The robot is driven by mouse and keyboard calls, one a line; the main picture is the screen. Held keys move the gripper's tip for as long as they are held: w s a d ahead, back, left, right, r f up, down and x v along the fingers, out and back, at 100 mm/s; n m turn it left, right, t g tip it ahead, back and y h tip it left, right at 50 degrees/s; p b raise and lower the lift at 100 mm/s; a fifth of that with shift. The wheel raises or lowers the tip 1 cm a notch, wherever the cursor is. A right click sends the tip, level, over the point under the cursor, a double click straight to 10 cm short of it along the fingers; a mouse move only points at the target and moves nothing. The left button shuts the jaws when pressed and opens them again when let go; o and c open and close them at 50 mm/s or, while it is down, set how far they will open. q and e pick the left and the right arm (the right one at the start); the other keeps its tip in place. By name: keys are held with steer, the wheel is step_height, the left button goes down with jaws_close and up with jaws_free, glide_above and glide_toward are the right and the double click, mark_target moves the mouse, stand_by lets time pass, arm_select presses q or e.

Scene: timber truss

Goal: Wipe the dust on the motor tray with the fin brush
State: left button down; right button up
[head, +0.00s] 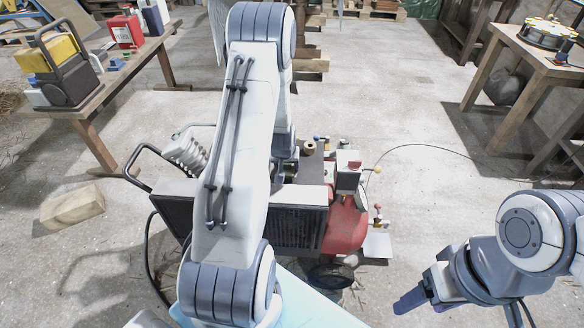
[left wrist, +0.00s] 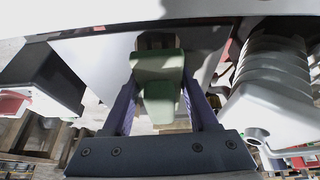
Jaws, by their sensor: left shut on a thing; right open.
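My left gripper (left wrist: 160,110) is shut on a green block-like piece, which I take as the fin brush (left wrist: 158,75); its bristles are not clearly visible. In the left wrist view, a flat grey plate (left wrist: 108,55) behind the brush looks like the motor tray. In the head view, my left arm hides most of the gripper and brush, and a dark flat top (head: 312,170) shows beside them on the machine. I cannot tell whether the brush touches the tray, and no dust can be made out. My right gripper (head: 412,299) is open and empty at the lower right.
The machine has a red tank (head: 346,222), a wheel (head: 331,275) and a white ribbed cylinder (head: 187,152), which is close at right in the left wrist view (left wrist: 270,75). A timber block (head: 72,208) lies on the floor. Benches stand left and right.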

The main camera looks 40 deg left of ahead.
arm_select(q)
steer(key=shift+a+r, duration=0.1)
step_height(320, 180, up, 6)
steer(key=p, duration=0.5)
stand_by(0.4)
